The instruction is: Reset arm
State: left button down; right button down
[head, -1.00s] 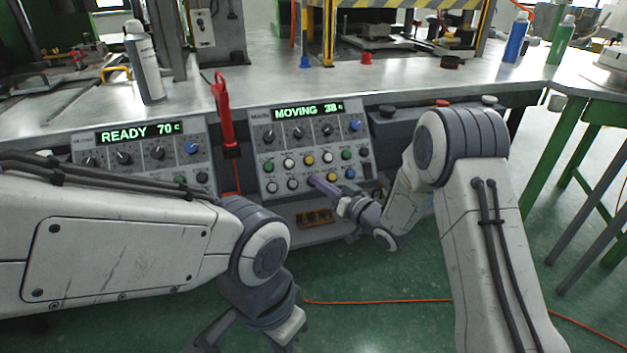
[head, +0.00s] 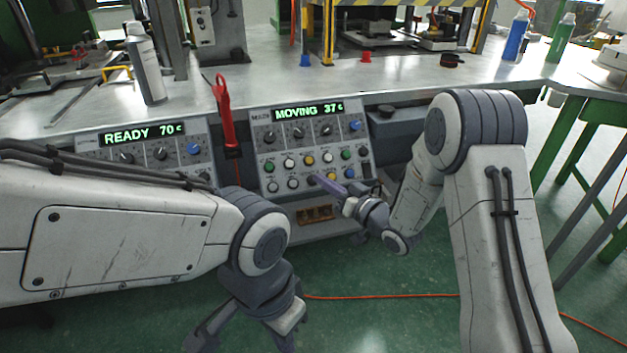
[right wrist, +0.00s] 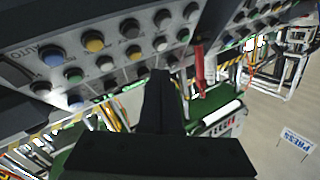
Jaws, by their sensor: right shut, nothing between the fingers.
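My right gripper (head: 322,183) is shut and empty. In the head view its fingertips are just in front of the lower button row of the main control panel (head: 262,172); I cannot tell whether they touch it. The panel's green display (head: 308,110) reads MOVING 37 C. In the right wrist view the dark shut fingers (right wrist: 158,85) point up toward the panel's rows of coloured buttons (right wrist: 94,42). My left gripper (head: 240,335) hangs low at the bottom of the head view, partly cut off by the frame edge, with its fingers spread apart.
A second panel (head: 140,135) reads READY 70 C at the left. A red-handled tool (head: 225,115) stands between the panels. A spray can (head: 147,65) and bottles (head: 516,36) stand on the metal bench (head: 300,82). An orange cable (head: 400,296) lies on the green floor.

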jog(key=s+d+r+n+g+h+p, duration=0.15)
jog(key=s+g+h, duration=0.5)
jog(key=s, duration=1.25)
jog(key=s+d+r+n+g+h, duration=0.15)
jog(key=s+g+h, duration=0.45)
jog(key=s, duration=1.3)
notch_tip(320, 180, up, 26)
jog(key=y+p, duration=0.1)
jog(key=p, duration=2.5)
jog(key=shift+d+m+g+p, duration=0.3)
jog(key=shift+d+g+p, duration=0.05)
